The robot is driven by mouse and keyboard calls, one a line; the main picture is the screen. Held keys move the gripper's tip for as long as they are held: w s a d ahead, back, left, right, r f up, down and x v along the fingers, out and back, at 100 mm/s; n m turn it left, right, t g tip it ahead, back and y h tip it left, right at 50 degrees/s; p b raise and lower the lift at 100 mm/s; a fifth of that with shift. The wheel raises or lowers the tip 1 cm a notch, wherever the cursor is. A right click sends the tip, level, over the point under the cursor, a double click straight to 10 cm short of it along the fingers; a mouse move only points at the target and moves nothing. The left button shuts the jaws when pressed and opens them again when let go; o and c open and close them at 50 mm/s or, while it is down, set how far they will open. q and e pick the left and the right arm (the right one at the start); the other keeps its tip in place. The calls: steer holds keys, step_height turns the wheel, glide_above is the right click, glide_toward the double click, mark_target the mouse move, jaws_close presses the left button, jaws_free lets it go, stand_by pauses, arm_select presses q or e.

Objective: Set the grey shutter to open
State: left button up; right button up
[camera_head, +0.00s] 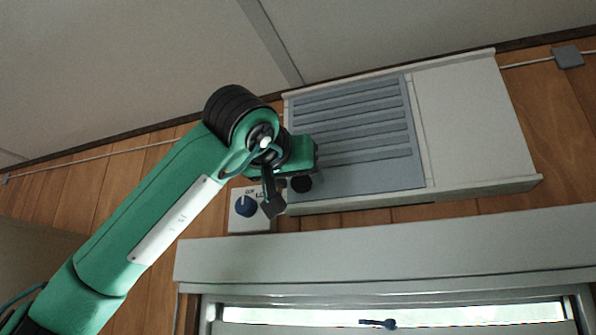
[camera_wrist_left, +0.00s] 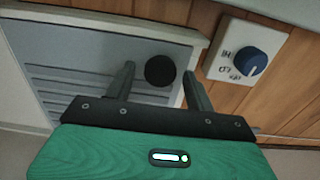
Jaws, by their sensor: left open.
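The grey shutter (camera_head: 372,135) is a slatted panel in the left part of a pale frame high on the wooden wall. It also shows in the left wrist view (camera_wrist_left: 75,80). Its round black knob (camera_wrist_left: 160,70) is near its lower left corner and shows partly in the head view (camera_head: 301,184). My left gripper (camera_head: 285,194) is open at that corner. In the left wrist view its two fingers (camera_wrist_left: 158,74) appear on either side of the knob. I cannot tell whether they touch it. My arm hides the shutter's left edge. My right gripper is out of view.
A white switch box with a blue dial (camera_head: 246,206) sits just left of the frame, close to my fingers. A blank pale panel (camera_head: 475,125) fills the frame's right part. Below are a pale ledge (camera_head: 400,245) and a window with a dark handle (camera_head: 378,323).

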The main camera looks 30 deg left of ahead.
arm_select(q)
steer(key=shift+w, duration=0.2)
jaws_close()
steer(key=p, duration=0.4)
glide_toward(403, 173)
steer(key=x, duration=0.5)
steer(key=shift+w+a, duration=0.15)
steer(key=shift+a, duration=0.2)
steer(key=shift+c, duration=1.6)
jaws_free()
steer(key=o, duration=0.3)
steer(key=shift+d, duration=0.3)
